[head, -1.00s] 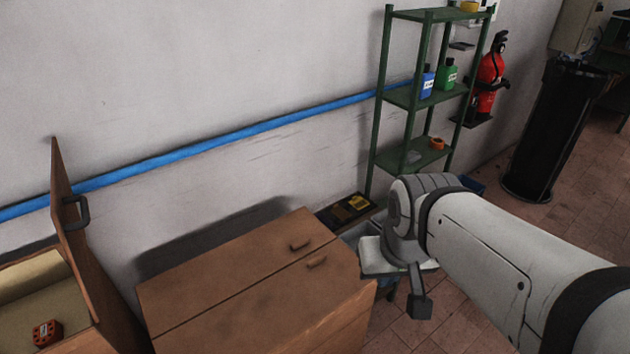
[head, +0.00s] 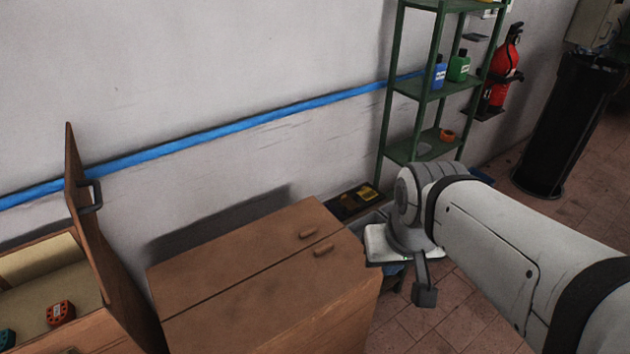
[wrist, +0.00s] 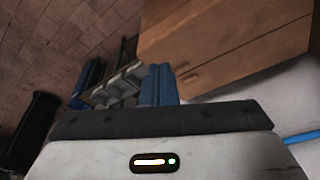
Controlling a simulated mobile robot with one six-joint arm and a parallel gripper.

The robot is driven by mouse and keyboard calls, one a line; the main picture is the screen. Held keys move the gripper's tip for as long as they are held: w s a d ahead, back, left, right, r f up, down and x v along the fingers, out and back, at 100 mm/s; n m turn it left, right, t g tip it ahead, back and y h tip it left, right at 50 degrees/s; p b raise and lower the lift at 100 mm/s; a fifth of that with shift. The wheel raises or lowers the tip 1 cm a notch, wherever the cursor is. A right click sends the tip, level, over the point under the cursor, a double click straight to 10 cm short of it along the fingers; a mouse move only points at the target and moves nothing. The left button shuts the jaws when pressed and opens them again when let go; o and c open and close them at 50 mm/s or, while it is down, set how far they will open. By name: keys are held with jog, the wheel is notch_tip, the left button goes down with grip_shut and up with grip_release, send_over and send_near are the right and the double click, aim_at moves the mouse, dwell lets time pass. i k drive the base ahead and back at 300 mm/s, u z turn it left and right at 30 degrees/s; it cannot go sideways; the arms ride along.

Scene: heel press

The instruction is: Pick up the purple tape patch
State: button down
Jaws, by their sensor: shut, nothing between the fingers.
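I cannot make out a purple tape patch in either view. My gripper (wrist: 158,84) shows in the wrist view as two blue fingers pressed together, with nothing visible between them. In the wrist view its fingertips overlap the edge of a brown wooden cabinet (wrist: 225,40); I cannot tell how far apart they are. In the head view my arm reaches in from the right, and its wrist is beside the right end of the wooden cabinet (head: 250,265). The fingers are mostly hidden there.
A green shelf (head: 405,150) carries bottles and an orange roll (head: 446,135). A black bin (head: 560,125) and fire extinguisher (head: 505,65) stand right.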

aim_at(329, 207)
jog(key=z, duration=0.4)
jog(key=k, duration=0.65)
jog(key=z, duration=0.95)
jog(key=k, duration=0.75)
jog(key=z, duration=0.65)
jog(key=i, duration=1.2)
jog(key=u, duration=0.35)
jog(key=i, duration=1.55)
jog(key=u, duration=1)
jog(key=i, duration=1.2)
jog(key=u, duration=1.15)
jog(key=i, duration=0.6)
jog(key=u, duration=0.3)
jog(key=k, duration=0.5)
jog(key=u, duration=0.05)
